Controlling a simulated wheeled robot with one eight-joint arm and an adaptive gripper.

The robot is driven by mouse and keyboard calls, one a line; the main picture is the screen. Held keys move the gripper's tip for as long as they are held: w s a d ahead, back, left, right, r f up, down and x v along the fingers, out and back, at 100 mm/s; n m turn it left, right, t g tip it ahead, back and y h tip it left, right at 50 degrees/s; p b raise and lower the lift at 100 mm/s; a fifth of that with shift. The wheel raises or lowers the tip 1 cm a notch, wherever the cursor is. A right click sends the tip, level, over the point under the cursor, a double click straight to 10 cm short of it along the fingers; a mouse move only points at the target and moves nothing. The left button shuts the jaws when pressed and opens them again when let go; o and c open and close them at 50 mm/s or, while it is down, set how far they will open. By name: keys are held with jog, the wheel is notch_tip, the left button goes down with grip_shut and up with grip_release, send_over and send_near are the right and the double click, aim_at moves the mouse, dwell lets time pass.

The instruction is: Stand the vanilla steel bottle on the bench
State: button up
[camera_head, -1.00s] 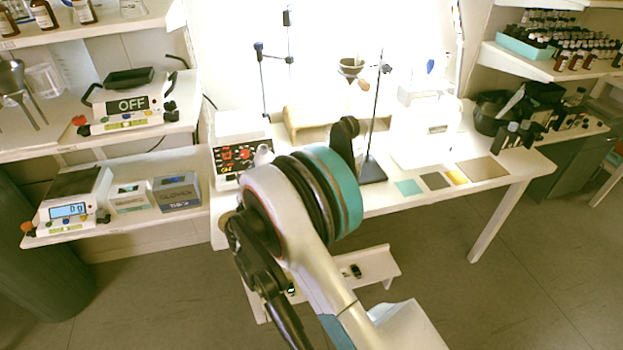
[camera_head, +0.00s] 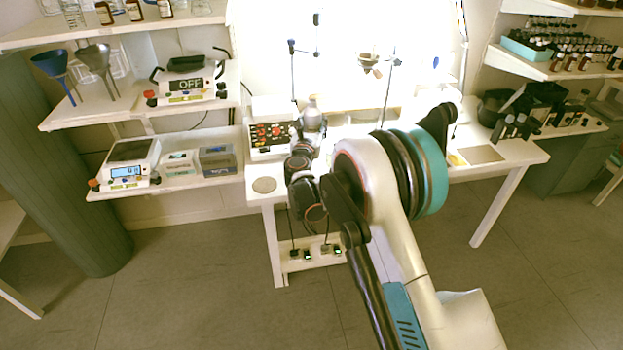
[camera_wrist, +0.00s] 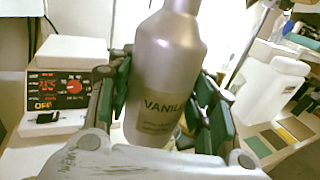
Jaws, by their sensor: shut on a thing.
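The vanilla steel bottle (camera_wrist: 168,62) is a grey metal bottle with a label reading VANIL…, upright with a slight tilt in the wrist view. My gripper (camera_wrist: 165,112) is shut on it, with a dark green finger on each side of its body.
A hotplate with red displays (camera_head: 270,135) stands on the bench just left of the bottle. A round grey disc (camera_head: 264,185) lies at the bench's left front corner. Stands with rods (camera_head: 390,92) are behind. Coloured mats (camera_head: 480,154) lie at the right. Shelves with scales (camera_head: 130,165) are further left.

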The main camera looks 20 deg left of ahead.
notch_tip(320, 180, down, 18)
jog(key=b, duration=0.5)
jog(key=shift+w+b, duration=0.1)
jog(key=shift+b, duration=0.25)
jog(key=shift+f, duration=0.1)
jog(key=o, duration=1.3)
jog(key=shift+s, duration=0.25)
jog(key=s+p, duration=0.1)
jog(key=s, duration=0.2)
jog(key=s+d+p, duration=0.1)
jog(key=s, duration=0.3)
jog(key=s+d+p, duration=0.1)
jog(key=s, duration=0.3)
jog(key=shift+s+d, duration=0.1)
jog(key=shift+s, duration=0.1)
